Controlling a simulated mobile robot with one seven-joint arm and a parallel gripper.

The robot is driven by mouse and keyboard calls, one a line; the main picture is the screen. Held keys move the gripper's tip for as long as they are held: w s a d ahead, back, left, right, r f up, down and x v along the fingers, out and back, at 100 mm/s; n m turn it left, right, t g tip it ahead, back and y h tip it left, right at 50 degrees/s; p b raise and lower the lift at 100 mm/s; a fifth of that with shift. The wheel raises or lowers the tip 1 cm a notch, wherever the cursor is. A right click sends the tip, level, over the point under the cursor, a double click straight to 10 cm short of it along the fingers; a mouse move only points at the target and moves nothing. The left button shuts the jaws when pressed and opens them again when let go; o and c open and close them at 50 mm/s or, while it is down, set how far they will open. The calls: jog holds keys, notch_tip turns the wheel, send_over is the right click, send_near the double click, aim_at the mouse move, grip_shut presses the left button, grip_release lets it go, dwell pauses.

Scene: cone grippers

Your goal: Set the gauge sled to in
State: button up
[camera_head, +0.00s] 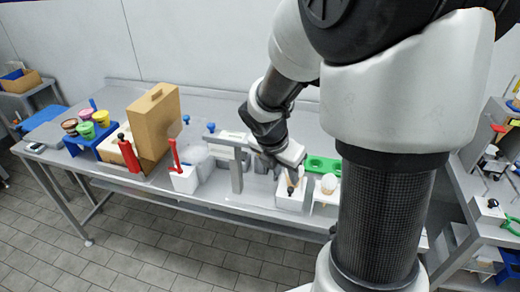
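I cannot make out for sure which part is the gauge sled. A grey upright frame (237,172) with a pale label stands on the bench left of my gripper. My gripper (291,170) points down over a white block (291,200) with a tan, dark-tipped piece in it, at the bench's front right. The fingers are small and partly merged with that piece. I cannot tell whether they are open or shut, or whether they touch it.
Left of the frame, a red-handled tool stands in a white holder (184,182). Further left are a cardboard box (155,125), a red bottle (129,155) and colored cups on a blue stand. A green holed rack (322,164) and a white egg-like object (329,183) lie right of my gripper.

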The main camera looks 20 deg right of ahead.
aim_at(290, 189)
jog(key=b+x, duration=0.1)
jog(key=x, duration=0.7)
jog(key=shift+w+d+f+b, duration=0.1)
jog(key=shift+w+f+b, duration=0.05)
jog(key=shift+f+b, duration=0.25)
grip_shut()
